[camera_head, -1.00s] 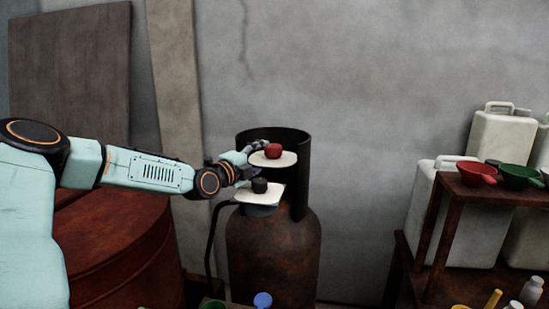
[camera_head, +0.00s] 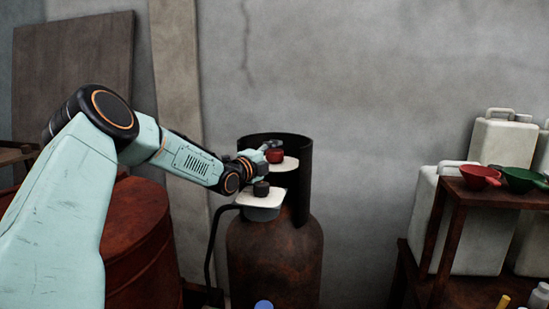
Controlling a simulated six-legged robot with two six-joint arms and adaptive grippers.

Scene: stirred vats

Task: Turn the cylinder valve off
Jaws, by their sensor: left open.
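A rusty brown gas cylinder (camera_head: 275,255) with a dark open collar stands upright at the centre, against the wall. Inside the collar is a red valve knob (camera_head: 275,156) above a white plate (camera_head: 287,164). A dark knob (camera_head: 261,188) sits on a second white plate, on a grey regulator (camera_head: 262,210) in front. My left gripper (camera_head: 266,152) is open at the left side of the red knob, with its fingertips close by it. Whether they touch it I cannot tell. My right gripper is not in view.
A black hose (camera_head: 213,240) runs down from the regulator. A dark red drum (camera_head: 135,240) stands left, behind my arm. A wooden shelf (camera_head: 450,225) at right holds red (camera_head: 480,175) and green (camera_head: 522,179) funnels, near white jerrycans (camera_head: 502,138). The wall right of the cylinder is clear.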

